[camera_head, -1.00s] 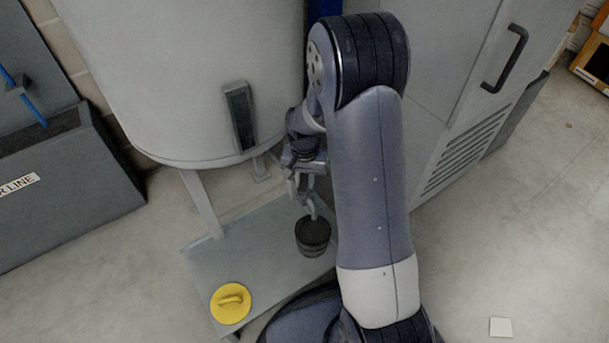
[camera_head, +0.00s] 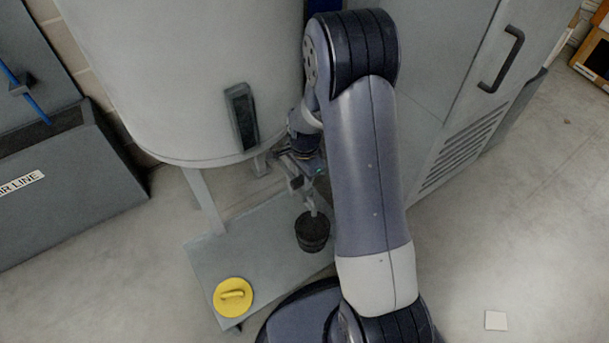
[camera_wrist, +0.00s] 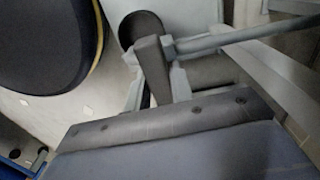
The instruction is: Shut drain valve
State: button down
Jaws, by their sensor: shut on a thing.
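A large pale grey tank (camera_head: 180,75) stands on legs, with a dark sight panel (camera_head: 242,117) on its front. My gripper (camera_head: 303,186) is low beside the tank's lower right edge, above a dark round pot (camera_head: 312,232). In the wrist view, my gripper's jaws (camera_wrist: 163,68) are shut around a grey bar (camera_wrist: 235,37), which looks like the valve's lever. The valve body is mostly hidden behind my arm and jaws, so I cannot tell how far the lever is turned.
A grey platform (camera_head: 255,255) lies under the tank, with a yellow disc with a handle (camera_head: 233,296) on it. A grey cabinet (camera_head: 440,110) stands close on the right. A grey box labelled as a line (camera_head: 75,185) is at left.

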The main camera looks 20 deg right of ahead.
jog(key=shift+m, duration=0.3)
jog(key=c, duration=1.2)
grip_release()
jog(key=shift+c, duration=0.2)
notch_tip(320, 180, up, 11)
jog(key=p, duration=0.3)
jog(key=shift+f, duration=0.15)
notch_tip(320, 180, down, 11)
jog(key=b, duration=0.3)
